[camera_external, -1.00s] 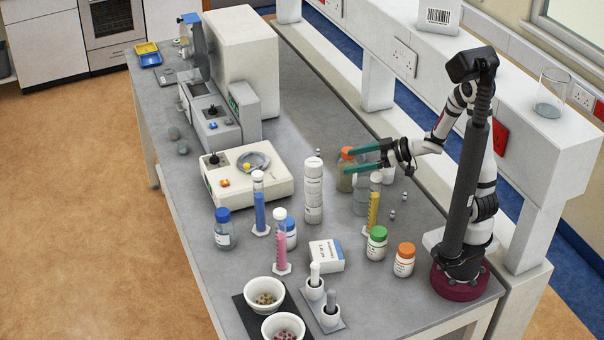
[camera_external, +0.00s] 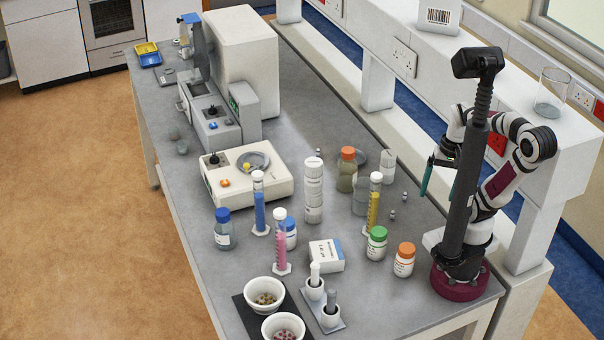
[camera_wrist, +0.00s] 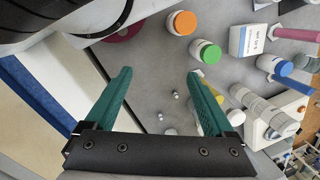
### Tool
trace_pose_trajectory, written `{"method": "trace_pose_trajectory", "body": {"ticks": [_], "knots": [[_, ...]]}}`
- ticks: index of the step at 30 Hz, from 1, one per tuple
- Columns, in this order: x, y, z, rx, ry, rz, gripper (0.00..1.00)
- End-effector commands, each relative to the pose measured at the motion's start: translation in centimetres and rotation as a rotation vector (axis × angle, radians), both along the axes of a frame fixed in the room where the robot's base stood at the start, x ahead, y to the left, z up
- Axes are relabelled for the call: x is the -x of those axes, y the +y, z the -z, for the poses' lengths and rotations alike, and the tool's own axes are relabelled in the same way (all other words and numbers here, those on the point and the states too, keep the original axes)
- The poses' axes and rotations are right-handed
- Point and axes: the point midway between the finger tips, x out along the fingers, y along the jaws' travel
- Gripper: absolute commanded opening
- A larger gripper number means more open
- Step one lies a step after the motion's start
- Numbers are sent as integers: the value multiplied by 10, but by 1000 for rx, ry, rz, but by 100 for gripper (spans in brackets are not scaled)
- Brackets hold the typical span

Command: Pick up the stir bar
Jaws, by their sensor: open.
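My gripper (camera_external: 438,192) is open and empty, its green fingers pointing down, high over the right side of the bench close to my base. Its two fingers show apart in the wrist view (camera_wrist: 160,73). Two tiny silvery pieces lie on the bench left of the gripper: a farther one (camera_external: 405,196) and a nearer one (camera_external: 392,213). Both also show between the fingers in the wrist view, one upper (camera_wrist: 175,94) and one lower (camera_wrist: 160,116). They are too small to tell whether either is the stir bar. Nothing else is clearly recognisable as it.
A yellow-filled cylinder (camera_external: 374,205), a green-capped jar (camera_external: 377,244) and an orange-capped jar (camera_external: 404,260) stand near the small pieces. An orange-capped bottle (camera_external: 347,172) stands behind. The raised white shelf (camera_external: 520,130) bounds the right side. Bench around the pieces is mostly clear.

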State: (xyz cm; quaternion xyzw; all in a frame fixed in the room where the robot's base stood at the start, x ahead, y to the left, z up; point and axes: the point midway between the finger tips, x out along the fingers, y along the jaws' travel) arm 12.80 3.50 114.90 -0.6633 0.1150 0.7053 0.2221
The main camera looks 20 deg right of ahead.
Motion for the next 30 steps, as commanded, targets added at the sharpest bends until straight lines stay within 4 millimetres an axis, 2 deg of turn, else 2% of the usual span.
{"method": "trace_pose_trajectory", "body": {"ticks": [1, 6, 14, 17, 19, 21, 24, 26, 30], "knots": [[0, 0, 0, 1, 0, 0, 77], [0, 0, 0, 1, 0, 0, 49], [-3, -1, 1, 8, -1, -2, 49], [-36, -4, 8, 73, -8, -19, 49], [-75, -2, 20, 136, -37, -38, 49], [-110, 7, 34, 178, -75, -59, 49], [-142, 20, 51, 206, -120, -79, 49], [-151, 24, 60, 212, -132, -84, 49], [-156, 23, 95, 214, -131, -84, 49]]}}
